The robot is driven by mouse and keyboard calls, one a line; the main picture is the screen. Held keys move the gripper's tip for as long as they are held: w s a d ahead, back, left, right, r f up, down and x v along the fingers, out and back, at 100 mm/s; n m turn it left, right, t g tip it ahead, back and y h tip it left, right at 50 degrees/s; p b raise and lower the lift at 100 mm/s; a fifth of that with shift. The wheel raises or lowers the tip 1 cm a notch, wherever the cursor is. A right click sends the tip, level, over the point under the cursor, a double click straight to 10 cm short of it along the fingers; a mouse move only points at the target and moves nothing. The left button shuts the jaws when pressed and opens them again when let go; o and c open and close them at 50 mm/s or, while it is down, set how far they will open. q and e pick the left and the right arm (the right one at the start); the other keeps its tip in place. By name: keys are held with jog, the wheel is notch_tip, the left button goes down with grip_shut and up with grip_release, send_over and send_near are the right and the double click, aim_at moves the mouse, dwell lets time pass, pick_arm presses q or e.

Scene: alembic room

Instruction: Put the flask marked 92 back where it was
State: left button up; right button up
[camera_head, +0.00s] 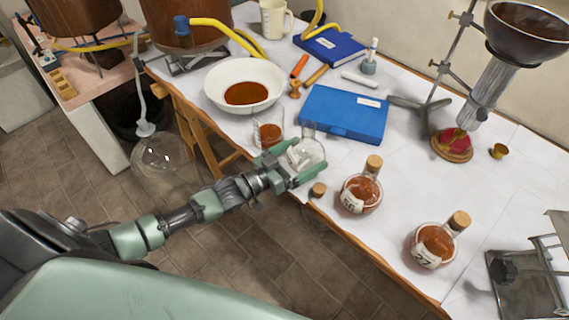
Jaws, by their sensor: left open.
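My left gripper (301,163) is open at the table's front edge, with its two green fingers on either side of a clear round glass flask (312,153). The flask appears empty or nearly so. I cannot read a number on it, and the fingers hide part of it. Two corked flasks of orange-brown liquid stand to the right: a middle flask (354,203) and a right flask (427,251). Both have white number labels, tilted and hard to read; neither clearly shows 92. My right gripper is not in view.
A loose cork (318,190) lies at the front edge beside the gripper. A small beaker (268,136) of brown liquid, a white bowl (218,82) and a blue box (343,113) are close behind. A metal stand (525,285) is at the right.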

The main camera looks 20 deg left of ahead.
pick_arm(q)
jog(key=v, duration=0.9)
jog(key=shift+s, duration=0.15)
jog(key=shift+a, duration=0.1)
